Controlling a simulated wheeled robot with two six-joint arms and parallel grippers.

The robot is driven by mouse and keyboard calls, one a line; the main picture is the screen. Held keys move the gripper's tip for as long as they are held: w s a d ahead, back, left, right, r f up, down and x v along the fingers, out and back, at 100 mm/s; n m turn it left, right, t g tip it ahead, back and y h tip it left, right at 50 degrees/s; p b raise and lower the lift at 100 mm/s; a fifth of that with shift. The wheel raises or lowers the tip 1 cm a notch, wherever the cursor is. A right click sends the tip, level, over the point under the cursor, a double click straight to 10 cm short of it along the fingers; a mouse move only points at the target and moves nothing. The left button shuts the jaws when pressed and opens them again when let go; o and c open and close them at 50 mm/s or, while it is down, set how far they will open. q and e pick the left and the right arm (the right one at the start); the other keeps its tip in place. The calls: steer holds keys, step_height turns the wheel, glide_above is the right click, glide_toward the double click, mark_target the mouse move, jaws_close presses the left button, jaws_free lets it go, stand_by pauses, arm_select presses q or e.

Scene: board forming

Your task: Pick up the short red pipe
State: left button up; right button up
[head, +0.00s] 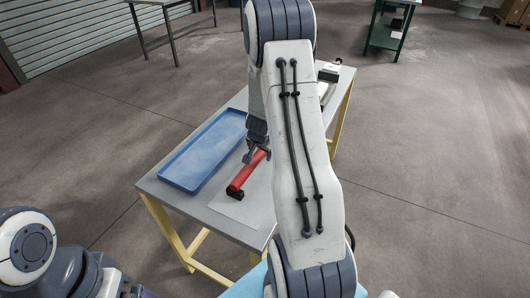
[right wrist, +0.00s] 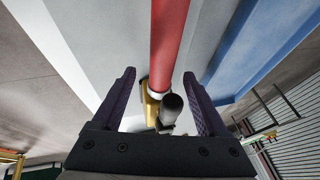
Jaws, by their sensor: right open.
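The short red pipe (head: 246,173) lies on the grey table (head: 225,205), with a black piece at its near end. In the right wrist view the red pipe (right wrist: 168,45) runs down toward the space between the fingers, with a white band and a black, round-ended part at its lower end. My right gripper (head: 256,151) is at the pipe's far end in the head view. In the right wrist view its two dark fingers (right wrist: 160,100) are wide apart, one on each side of the pipe. Neither finger visibly touches it. My left gripper is not clearly in view.
A blue tray (head: 163,178) lies on the table left of the pipe; it also shows in the right wrist view (right wrist: 255,45). A small dark-and-white object (head: 329,72) is at the table's far end. My right arm hides the table's right part.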

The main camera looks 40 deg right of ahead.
mark_target(259, 153)
steer(key=b+x, duration=0.1)
steer(key=x, duration=0.3)
steer(key=shift+a+f, duration=0.1)
jaws_close()
stand_by(0.8)
steer(key=shift+w, duration=0.1)
stand_by(0.4)
